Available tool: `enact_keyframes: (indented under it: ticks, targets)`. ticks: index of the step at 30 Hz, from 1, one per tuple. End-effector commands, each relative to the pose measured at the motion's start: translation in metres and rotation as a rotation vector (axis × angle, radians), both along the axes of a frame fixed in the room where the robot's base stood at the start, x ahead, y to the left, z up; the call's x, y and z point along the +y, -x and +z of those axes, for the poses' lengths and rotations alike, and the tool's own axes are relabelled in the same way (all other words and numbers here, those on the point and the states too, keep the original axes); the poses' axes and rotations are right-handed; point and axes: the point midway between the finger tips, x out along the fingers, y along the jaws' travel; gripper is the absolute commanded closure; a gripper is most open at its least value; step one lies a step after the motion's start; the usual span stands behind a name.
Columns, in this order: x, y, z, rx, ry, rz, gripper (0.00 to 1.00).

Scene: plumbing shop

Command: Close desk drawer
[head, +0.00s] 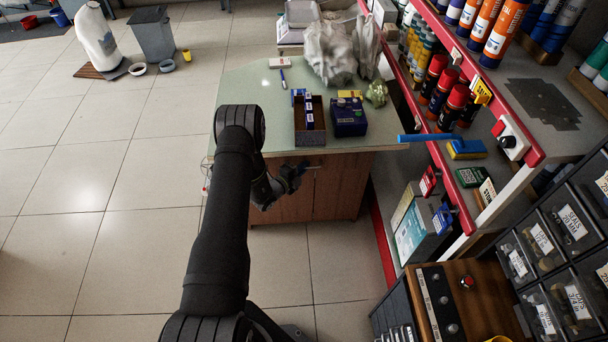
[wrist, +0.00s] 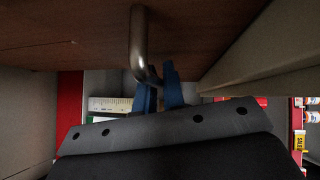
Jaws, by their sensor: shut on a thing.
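The desk (head: 252,92) has a pale green top and brown wood sides. My gripper (head: 297,170) is at the desk's near wood side, just under the top's edge. In the wrist view, the drawer's metal bar handle (wrist: 139,35) stands out from a brown wood front (wrist: 75,28). The blue fingertips of my gripper (wrist: 160,88) are shut on the end of the handle. Part of the handle shows beside my gripper in the head view (head: 316,167). My arm and gripper cover part of the desk's side, and I cannot tell how far the drawer is open.
On the desk stand an open box (head: 309,136), a dark blue box (head: 349,119), a pen (head: 282,78) and a crumpled grey bag (head: 340,52). A red-edged shelf (head: 437,150) with bottles and tools stands close on the right.

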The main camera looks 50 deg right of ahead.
Motion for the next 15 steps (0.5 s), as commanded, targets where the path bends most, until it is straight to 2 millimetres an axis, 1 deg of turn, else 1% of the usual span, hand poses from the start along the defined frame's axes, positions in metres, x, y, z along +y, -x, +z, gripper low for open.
enact_keyframes:
  ticks: [3,10,11,12,15]
  targets:
    - [-0.004,-0.0048,-0.0005,0.001,-0.002,0.002,1.0]
    - [-0.004,-0.0048,-0.0005,0.002,-0.002,0.002,1.0]
    - [-0.0039,-0.0048,-0.0004,0.002,-0.002,0.002,0.89]
    - [-0.0039,-0.0048,-0.0005,0.002,-0.002,0.002,0.82]
    - [-0.004,-0.0047,-0.0004,0.001,-0.002,0.002,0.82]
